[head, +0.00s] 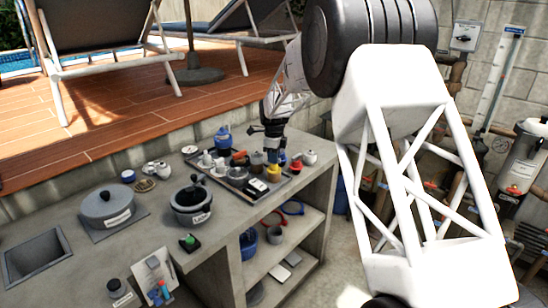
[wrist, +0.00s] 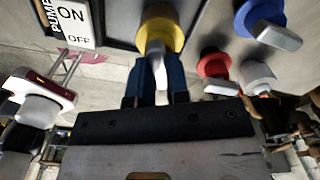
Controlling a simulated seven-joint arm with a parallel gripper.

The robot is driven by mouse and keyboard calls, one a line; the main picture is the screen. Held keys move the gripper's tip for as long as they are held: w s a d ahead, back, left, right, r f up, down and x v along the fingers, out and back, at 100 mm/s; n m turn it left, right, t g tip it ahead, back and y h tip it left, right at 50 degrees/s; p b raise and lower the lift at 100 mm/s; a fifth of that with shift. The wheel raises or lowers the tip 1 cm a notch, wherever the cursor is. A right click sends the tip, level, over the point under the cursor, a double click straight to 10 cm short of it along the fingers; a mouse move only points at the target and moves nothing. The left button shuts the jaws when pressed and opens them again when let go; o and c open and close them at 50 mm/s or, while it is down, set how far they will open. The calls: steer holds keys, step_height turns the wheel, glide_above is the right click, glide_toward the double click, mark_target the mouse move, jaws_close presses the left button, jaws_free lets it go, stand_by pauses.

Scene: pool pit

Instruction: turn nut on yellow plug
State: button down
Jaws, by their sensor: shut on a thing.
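The yellow plug (wrist: 160,34) is at the top middle of the wrist view, with a pale grey nut or tab (wrist: 157,55) projecting from it toward me. My gripper (wrist: 158,70) has its two blue fingers on either side of this grey part and is shut on it. In the head view the yellow plug (head: 273,171) stands at the right part of the counter's tray. My gripper (head: 272,150) points down just over it there, and the contact is too small to make out.
In the wrist view a blue plug (wrist: 262,17), a red plug (wrist: 214,64) and a grey-white one (wrist: 257,77) stand to the right. An ON/OFF label (wrist: 74,20) is at the left. Several pots and a sink (head: 38,254) share the counter (head: 130,235).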

steer(key=shift+m, duration=1.4)
steer(key=c, duration=1.1)
jaws_free()
steer(key=shift+r, duration=3.9)
